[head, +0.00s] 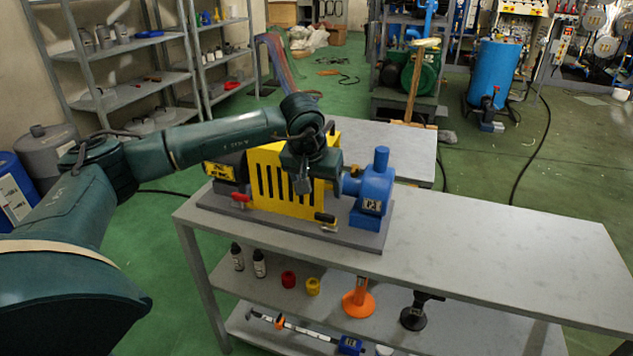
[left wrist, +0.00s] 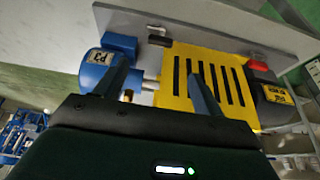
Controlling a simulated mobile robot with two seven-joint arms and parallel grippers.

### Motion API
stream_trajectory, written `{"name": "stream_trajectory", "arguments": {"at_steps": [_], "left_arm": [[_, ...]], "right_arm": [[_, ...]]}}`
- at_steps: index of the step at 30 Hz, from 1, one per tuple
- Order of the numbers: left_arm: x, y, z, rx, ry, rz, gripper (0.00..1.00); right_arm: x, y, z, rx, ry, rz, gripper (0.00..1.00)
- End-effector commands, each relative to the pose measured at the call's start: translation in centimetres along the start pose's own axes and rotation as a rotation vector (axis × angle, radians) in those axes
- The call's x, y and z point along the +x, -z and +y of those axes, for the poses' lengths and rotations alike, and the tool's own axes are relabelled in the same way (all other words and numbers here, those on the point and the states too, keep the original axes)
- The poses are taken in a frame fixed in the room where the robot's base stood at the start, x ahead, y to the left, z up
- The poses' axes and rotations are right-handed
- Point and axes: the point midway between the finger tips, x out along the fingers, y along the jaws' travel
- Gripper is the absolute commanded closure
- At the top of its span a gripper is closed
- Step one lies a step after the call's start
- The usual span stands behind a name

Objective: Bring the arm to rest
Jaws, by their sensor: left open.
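My left arm reaches in from the left in the head view. My left gripper (head: 302,184) hangs in front of the yellow slotted guard (head: 268,188) of a pump unit on the table. In the left wrist view its two fingers (left wrist: 160,88) are spread apart with nothing between them. The yellow guard (left wrist: 178,70) and the blue pump (left wrist: 92,68) lie beyond the fingers. The blue pump (head: 372,190), labelled P1 or similar, stands at the right end of the unit. I cannot tell whether the gripper touches the guard. My right gripper does not show.
The unit sits on a grey base plate (head: 368,240) at the left end of the long table (head: 500,240). The table's right part is clear. The lower shelf holds bottles, an orange stand (head: 358,300) and a black stand (head: 414,314). Metal shelving (head: 120,48) stands at the back left.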

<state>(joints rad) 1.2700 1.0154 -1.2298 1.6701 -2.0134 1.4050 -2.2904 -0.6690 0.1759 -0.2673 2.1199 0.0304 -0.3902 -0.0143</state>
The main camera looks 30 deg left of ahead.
Motion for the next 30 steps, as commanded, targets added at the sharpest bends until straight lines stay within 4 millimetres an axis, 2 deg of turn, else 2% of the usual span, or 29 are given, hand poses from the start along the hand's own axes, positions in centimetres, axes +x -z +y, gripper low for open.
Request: {"name": "stream_trajectory", "arguments": {"at_steps": [6,20,23,26,29,30], "left_arm": [[-1.3,0.0,0.0,0.000,0.000,0.000,0.31],[-1.4,0.0,0.0,0.000,0.000,0.000,0.31],[-1.1,-0.4,0.6,-0.006,-0.017,-0.010,0.31],[-0.2,-1.8,3.0,-0.047,-0.097,-0.052,0.31],[1.1,-5.0,7.9,-0.149,-0.257,-0.152,0.31],[1.4,-6.6,10.3,-0.212,-0.336,-0.213,0.31]], "right_arm": [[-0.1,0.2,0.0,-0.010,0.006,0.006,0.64],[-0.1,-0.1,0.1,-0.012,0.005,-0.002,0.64],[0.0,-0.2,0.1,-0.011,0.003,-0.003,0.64],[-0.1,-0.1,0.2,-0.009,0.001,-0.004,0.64],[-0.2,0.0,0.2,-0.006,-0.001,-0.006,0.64],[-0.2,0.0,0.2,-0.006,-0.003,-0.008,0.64]]}}
